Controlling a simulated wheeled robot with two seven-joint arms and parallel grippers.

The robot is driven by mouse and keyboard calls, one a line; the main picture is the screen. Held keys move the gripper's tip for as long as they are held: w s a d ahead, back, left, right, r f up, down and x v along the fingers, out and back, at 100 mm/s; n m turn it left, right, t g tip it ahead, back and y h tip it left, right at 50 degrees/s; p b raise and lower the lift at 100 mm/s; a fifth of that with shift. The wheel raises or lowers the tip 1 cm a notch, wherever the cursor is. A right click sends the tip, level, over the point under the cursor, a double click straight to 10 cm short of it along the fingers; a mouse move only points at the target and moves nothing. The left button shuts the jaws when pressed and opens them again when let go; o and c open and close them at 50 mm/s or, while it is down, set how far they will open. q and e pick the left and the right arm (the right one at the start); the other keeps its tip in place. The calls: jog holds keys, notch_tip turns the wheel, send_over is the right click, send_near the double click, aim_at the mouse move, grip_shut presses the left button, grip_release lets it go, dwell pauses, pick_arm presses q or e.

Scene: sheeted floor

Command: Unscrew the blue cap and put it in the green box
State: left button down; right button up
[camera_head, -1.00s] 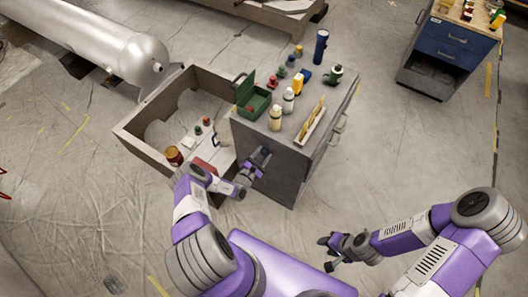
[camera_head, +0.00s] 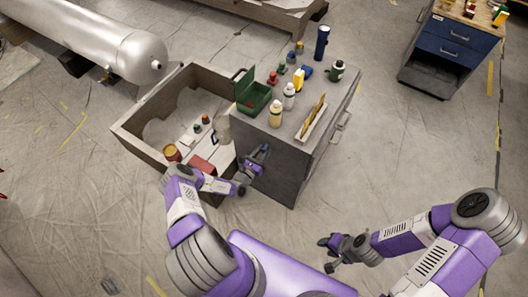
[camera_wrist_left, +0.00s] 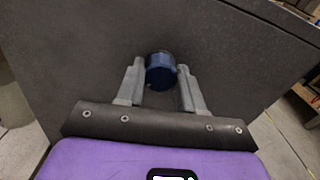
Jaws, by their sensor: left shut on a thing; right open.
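The blue cap (camera_wrist_left: 160,72) is a round dark blue piece between the fingers of my left gripper (camera_wrist_left: 160,85) in the left wrist view, in front of a dark grey panel. I cannot tell whether it touches the panel. In the head view my left gripper (camera_head: 258,156) is shut at the near side face of the grey cabinet, with the cap mostly hidden. The green box (camera_head: 254,98) stands with its lid raised on the cabinet's top, above and behind that gripper. My right gripper (camera_head: 328,254) is open and empty over the floor at the lower right.
The grey cabinet (camera_head: 285,165) carries white bottles (camera_head: 289,92), a dark green can (camera_head: 337,70), a dark blue cylinder (camera_head: 321,42) and a shallow tray (camera_head: 313,122). A low open bin (camera_head: 140,140) with several items adjoins its left. Floor near my right arm is clear.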

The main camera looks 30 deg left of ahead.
pick_arm(q)
jog(key=n+b, duration=0.2)
jog(key=n, duration=0.5)
jog(key=shift+f+n+b, duration=0.1)
jog(key=shift+n+b, duration=0.2)
jog(key=shift+b, duration=0.05)
jog(key=n+b, duration=0.1)
jog(key=n, duration=0.1)
jog(key=shift+n, duration=1.4)
jog(key=c, duration=0.6)
grip_release()
jog(key=shift+c, duration=0.9)
